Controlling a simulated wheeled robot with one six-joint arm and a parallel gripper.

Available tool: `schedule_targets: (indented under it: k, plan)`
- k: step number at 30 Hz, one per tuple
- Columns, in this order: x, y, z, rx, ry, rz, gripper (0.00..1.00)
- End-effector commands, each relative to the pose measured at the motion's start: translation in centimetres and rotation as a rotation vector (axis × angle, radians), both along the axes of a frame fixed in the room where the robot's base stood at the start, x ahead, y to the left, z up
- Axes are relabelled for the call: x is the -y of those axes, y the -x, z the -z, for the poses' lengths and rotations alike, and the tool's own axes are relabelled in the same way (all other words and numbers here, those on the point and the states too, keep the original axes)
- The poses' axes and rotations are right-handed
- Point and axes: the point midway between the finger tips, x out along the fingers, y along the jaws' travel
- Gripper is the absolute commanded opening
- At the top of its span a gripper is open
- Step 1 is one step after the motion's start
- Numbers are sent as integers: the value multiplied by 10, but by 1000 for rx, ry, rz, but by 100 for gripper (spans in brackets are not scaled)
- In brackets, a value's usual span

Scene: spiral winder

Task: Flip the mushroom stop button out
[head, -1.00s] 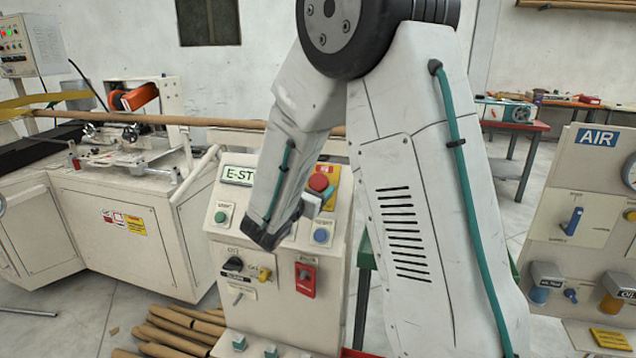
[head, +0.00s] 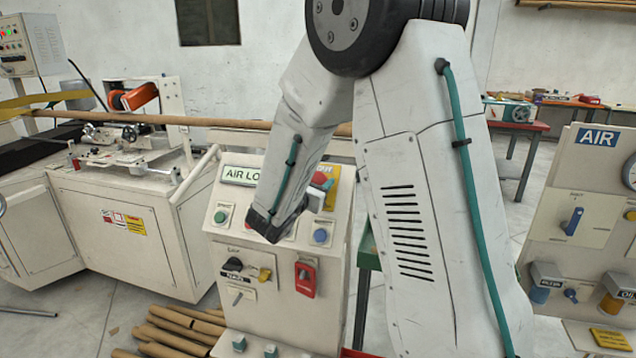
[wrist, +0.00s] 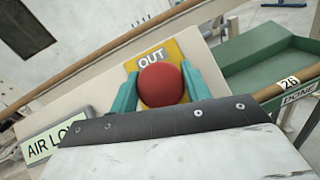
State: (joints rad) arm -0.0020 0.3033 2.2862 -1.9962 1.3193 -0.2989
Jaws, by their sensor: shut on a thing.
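The red mushroom stop button (wrist: 161,84) sits on a yellow plate (wrist: 178,48) marked OUT, on the sloping top of the cream control console (head: 290,262). In the wrist view the teal fingers of my gripper (wrist: 160,80) stand on either side of the red head, shut on it. In the head view the button (head: 320,178) shows just above my gripper, which partly covers it. The display sign (head: 240,175) on the console reads "AIR LO", with the rest hidden by my arm.
A green button (head: 221,216), a blue button (head: 320,236) and a red switch (head: 305,280) are on the console. The AIR panel (head: 590,200) stands at the right. A green tray (wrist: 260,68) labelled DONE lies beside the console. Cardboard tubes (head: 180,330) lie on the floor.

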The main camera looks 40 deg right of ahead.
Motion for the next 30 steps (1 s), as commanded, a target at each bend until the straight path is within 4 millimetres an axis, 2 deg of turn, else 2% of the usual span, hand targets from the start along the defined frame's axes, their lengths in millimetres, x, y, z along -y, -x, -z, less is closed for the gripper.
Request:
schedule_targets:
  k: [6,7,9,19,30]
  plan:
    - [-2,1,-1,2,2,0,6]
    - [-2,1,-1,3,3,0,55]
    - [-2,1,-1,3,3,0,69]
    - [-4,2,-1,2,2,0,69]
    - [-56,29,-1,3,3,-3,69]
